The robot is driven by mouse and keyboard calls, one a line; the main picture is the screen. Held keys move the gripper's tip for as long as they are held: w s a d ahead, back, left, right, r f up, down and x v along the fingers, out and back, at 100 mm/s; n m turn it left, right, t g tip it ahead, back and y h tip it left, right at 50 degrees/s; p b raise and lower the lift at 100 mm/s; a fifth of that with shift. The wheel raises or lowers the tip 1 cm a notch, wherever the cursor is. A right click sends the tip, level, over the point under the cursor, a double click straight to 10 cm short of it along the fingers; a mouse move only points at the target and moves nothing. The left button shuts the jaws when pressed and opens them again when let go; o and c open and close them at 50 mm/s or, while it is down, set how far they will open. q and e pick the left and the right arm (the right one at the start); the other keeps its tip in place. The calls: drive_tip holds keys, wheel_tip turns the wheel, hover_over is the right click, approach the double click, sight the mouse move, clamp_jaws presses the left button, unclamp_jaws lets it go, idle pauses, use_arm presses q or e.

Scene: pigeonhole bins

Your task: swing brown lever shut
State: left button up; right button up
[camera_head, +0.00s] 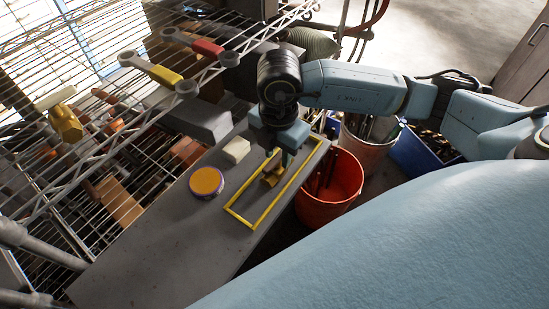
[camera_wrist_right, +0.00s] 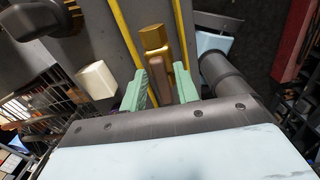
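A brass-coloured fitting (camera_head: 271,175) stands inside a yellow rectangular outline on the grey bench; it also shows in the right wrist view (camera_wrist_right: 153,38). My right gripper (camera_wrist_right: 161,90) points down over the fitting. Its two green fingers are apart, with the brown lever and part of the brass between them. I see gaps beside the lever and no clear grip. My left gripper is not in view.
A white block (camera_head: 236,150) and an orange-topped round tin (camera_head: 206,182) sit left of the yellow outline (camera_head: 246,222). A red bucket (camera_head: 336,188) stands right of the bench. A wire shelf with wrenches and tools rises at left. The near bench (camera_head: 150,262) is bare.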

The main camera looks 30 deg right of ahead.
drive_tip(key=shift+r, duration=0.1)
drive_tip(key=shift+r+p, duration=0.9)
drive_tip(key=shift+r, duration=0.15)
drive_tip(key=shift+f, duration=0.1)
